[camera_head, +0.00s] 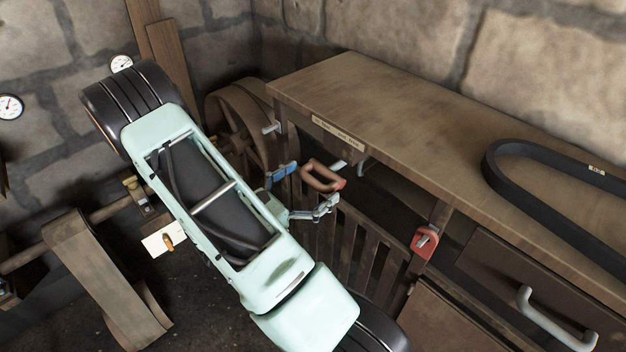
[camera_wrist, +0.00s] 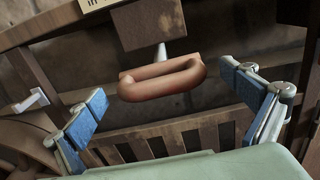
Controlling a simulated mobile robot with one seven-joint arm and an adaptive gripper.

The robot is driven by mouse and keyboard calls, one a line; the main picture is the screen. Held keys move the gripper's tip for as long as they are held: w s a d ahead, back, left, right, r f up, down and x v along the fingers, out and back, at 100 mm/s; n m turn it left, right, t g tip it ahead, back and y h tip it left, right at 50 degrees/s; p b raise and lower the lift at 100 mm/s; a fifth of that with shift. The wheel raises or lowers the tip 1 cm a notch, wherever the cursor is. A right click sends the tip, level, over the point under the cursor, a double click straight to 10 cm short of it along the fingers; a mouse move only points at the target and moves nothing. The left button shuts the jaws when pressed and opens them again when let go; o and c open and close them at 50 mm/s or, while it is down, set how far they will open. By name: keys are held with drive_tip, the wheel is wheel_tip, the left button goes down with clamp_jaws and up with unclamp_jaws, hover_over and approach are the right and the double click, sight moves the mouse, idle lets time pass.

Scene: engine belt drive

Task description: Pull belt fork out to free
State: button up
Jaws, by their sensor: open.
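The belt fork's handle, a reddish-brown loop (camera_head: 322,189), stands out below the bench's left front edge on a pale rod. In the wrist view the handle (camera_wrist: 160,89) lies crosswise, with the short pale rod above it running back toward the bench. My gripper (camera_head: 303,188) is open beside the handle in the head view. In the wrist view the blue-padded fingers (camera_wrist: 162,86) stand to the left and right of the handle, with a gap on each side. The fork's far end is hidden under the bench.
A wooden bench (camera_head: 390,120) with a label strip fills the right; a black belt (camera_head: 502,160) lies on it. A slatted guard (camera_head: 350,245) and a red bracket (camera_head: 424,243) are below. A large wheel (camera_head: 240,115) stands behind my arm. A drawer handle (camera_head: 545,325) juts out at lower right.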

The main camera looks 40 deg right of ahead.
drive_tip(key=shift+c, duration=0.3)
drive_tip(key=c, duration=1.6)
drive_tip(key=a, duration=0.9)
drive_tip(key=shift+s+a, duration=0.35)
drive_tip(key=o, duration=1.7)
drive_tip(key=shift+a, duration=0.25)
drive_tip(key=shift+c, duration=0.2)
drive_tip(key=shift+d, duration=0.15)
